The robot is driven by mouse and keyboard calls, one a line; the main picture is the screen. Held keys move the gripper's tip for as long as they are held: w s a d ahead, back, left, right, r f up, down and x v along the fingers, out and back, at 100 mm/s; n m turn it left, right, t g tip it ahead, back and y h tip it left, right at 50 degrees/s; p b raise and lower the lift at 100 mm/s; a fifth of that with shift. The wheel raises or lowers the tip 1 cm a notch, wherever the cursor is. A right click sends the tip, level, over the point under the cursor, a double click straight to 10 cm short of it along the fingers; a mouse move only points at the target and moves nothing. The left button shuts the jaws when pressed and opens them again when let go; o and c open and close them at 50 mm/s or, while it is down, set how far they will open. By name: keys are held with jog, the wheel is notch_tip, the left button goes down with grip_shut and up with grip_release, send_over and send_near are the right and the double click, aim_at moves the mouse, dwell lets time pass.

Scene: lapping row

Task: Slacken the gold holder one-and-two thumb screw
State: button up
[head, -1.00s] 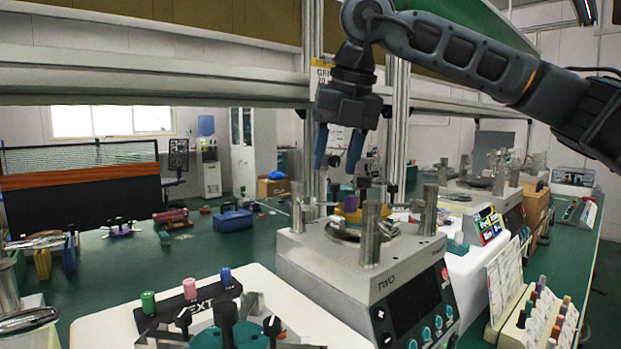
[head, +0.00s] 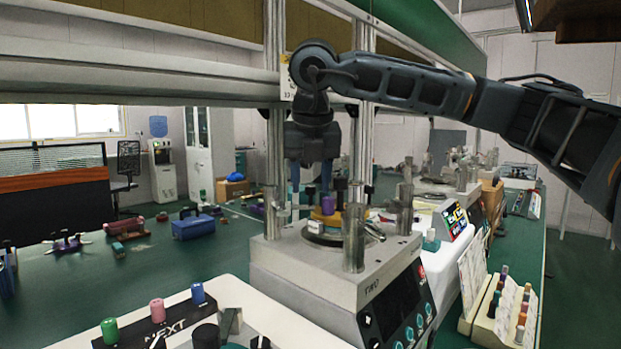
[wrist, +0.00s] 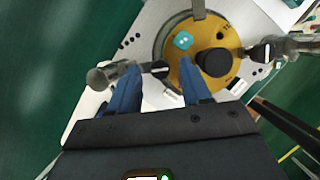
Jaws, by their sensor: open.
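The gold holder (head: 322,217) is a round gold plate on top of the machine marked TWO; it also shows in the wrist view (wrist: 228,70). In the wrist view a black knob (wrist: 213,62) and a teal block (wrist: 183,40) sit on it. A small black-tipped part (wrist: 159,68) at the holder's left edge appears between my fingertips, joined to a silver post. I cannot tell which part is the thumb screw. My gripper (head: 309,188) points down above the holder's left side, with its blue fingers apart; they also show in the wrist view (wrist: 160,70). Nothing is held.
Silver posts (head: 354,238) stand around the holder, close to my fingers. A purple cylinder (head: 327,205) rises at the holder. A NEXT rack (head: 157,318) with coloured knobs is at the front left. A rack of small bottles (head: 510,305) is at the right.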

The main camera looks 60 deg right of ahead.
grip_shut()
dwell(0.5)
